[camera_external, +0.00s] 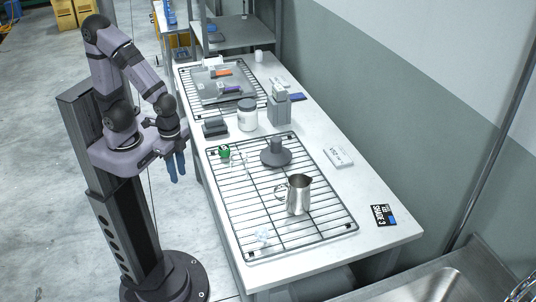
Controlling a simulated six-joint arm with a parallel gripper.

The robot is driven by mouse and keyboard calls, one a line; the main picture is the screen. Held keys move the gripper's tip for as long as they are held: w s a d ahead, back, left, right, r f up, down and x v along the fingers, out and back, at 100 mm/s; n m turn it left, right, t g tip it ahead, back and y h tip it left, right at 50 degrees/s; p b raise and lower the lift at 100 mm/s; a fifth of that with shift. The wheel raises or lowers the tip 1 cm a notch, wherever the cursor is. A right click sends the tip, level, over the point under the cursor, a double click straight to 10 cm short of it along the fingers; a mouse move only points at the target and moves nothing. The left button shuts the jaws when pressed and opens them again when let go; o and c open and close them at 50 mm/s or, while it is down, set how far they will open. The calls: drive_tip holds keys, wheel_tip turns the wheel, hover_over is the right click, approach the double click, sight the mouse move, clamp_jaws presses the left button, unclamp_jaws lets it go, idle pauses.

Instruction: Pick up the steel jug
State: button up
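The steel jug (299,194) stands upright on the near wire rack (330,227), toward the rack's right side. It is shiny, with its handle on the left. My gripper (175,168) hangs beside the table's left edge, left of the rack and well apart from the jug. Its blue fingers point down, and I see nothing held between them. The fingers are too small in view to tell whether they are open or shut.
A dark grey flanged object (276,154) and a green item (224,151) are on the near rack. A card (382,215) lies right of the jug.

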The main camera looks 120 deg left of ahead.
sight(293, 194)
drive_tip(key=w+a+f+n+t+h+b, duration=0.1)
drive_tip(key=w+n+h+b, duration=0.1)
drive_tip(key=w+n+b, duration=0.2)
drive_tip(key=w+a+f+n+t+h+b, duration=0.1)
drive_tip(key=w+n+h+b, duration=0.2)
drive_tip(key=w+n, duration=0.6)
drive_tip(key=w+a+f+n+t+h+b, duration=0.1)
drive_tip(key=w+n+t+h+b, duration=0.1)
drive_tip(key=w+n+b, duration=0.4)
drive_tip(key=shift+w+a+f+n+h, duration=0.1)
drive_tip(key=shift+w+a+n+h, duration=0.05)
drive_tip(key=shift+w+h, duration=0.25)
drive_tip(key=shift+w+a+f+n+h, duration=0.1)
drive_tip(key=shift+w+a+n+h, duration=0.05)
drive_tip(key=shift+w+h, duration=0.2)
drive_tip(key=w+a+r+n+t+b, duration=0.1)
drive_tip(key=w+a+n, duration=0.1)
drive_tip(key=w+a+r+n+t+h+b, duration=0.1)
drive_tip(key=w+a+r+n+t, duration=0.1)
drive_tip(key=a, duration=0.1)
drive_tip(key=w+a+r+n+t+b, duration=0.1)
drive_tip(key=w+a+n+t, duration=0.1)
drive_tip(key=w+a, duration=0.1)
drive_tip(key=shift+a+r+h, duration=0.1)
drive_tip(key=shift+r+h, duration=0.05)
drive_tip(key=shift+h, duration=0.2)
drive_tip(key=shift+x, duration=3.45)
